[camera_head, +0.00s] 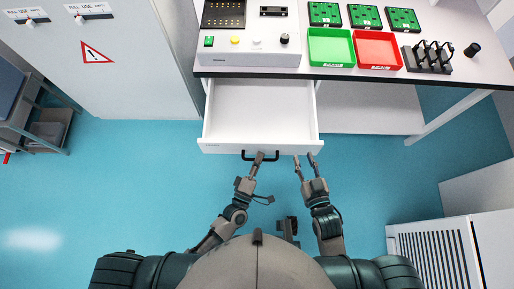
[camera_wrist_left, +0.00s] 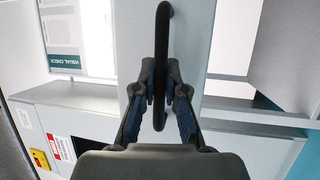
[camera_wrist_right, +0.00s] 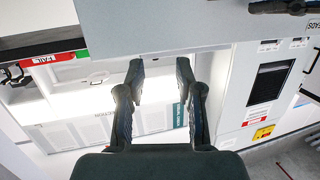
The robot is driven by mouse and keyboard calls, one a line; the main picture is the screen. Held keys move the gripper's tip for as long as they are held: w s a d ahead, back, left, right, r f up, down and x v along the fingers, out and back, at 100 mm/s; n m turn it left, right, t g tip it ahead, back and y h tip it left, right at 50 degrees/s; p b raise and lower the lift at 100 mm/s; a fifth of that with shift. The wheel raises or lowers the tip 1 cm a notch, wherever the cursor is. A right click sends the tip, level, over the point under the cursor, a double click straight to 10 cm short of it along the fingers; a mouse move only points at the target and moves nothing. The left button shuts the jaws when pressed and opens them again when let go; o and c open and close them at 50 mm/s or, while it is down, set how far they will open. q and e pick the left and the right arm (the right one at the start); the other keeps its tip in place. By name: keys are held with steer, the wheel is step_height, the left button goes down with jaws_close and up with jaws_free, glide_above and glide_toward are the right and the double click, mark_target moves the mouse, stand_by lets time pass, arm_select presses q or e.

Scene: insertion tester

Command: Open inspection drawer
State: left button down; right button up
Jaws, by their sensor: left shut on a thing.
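The white inspection drawer (camera_head: 260,112) is pulled out from under the table and looks empty inside. Its black bar handle (camera_head: 274,156) is on the front panel. My left gripper (camera_head: 259,156) is at the left part of the handle. In the left wrist view the black handle (camera_wrist_left: 163,40) passes between the fingers of the left gripper (camera_wrist_left: 160,95), which is shut on it. My right gripper (camera_head: 304,160) is just in front of the right end of the drawer front, off the handle. In the right wrist view the right gripper (camera_wrist_right: 158,80) has its fingers apart with nothing between them.
The white table (camera_head: 390,85) above carries a tester (camera_head: 250,50), a green tray (camera_head: 330,47), a red tray (camera_head: 377,50) and several green boards. A grey cabinet (camera_head: 110,75) stands at left. A white vented unit (camera_head: 430,250) stands at lower right. Blue floor (camera_head: 130,170) is clear.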

arm_select(q)
steer(key=c, duration=1.5)
jaws_free()
steer(key=shift+s+d+f, duration=0.2)
steer(key=shift+s+d, duration=0.05)
steer(key=shift+d, duration=0.2)
steer(key=shift+w+d, duration=0.1)
steer(key=shift+d, duration=0.2)
steer(key=v, duration=1.1)
steer(key=shift+s+a, duration=0.15)
steer(key=shift+s, duration=0.25)
arm_select(e)
steer(key=shift+d+f, duration=0.1)
steer(key=shift+d, duration=0.4)
arm_select(q)
steer(key=shift+a, duration=0.3)
arm_select(e)
steer(key=shift+a, duration=0.35)
arm_select(q)
steer(key=shift+r, duration=0.1)
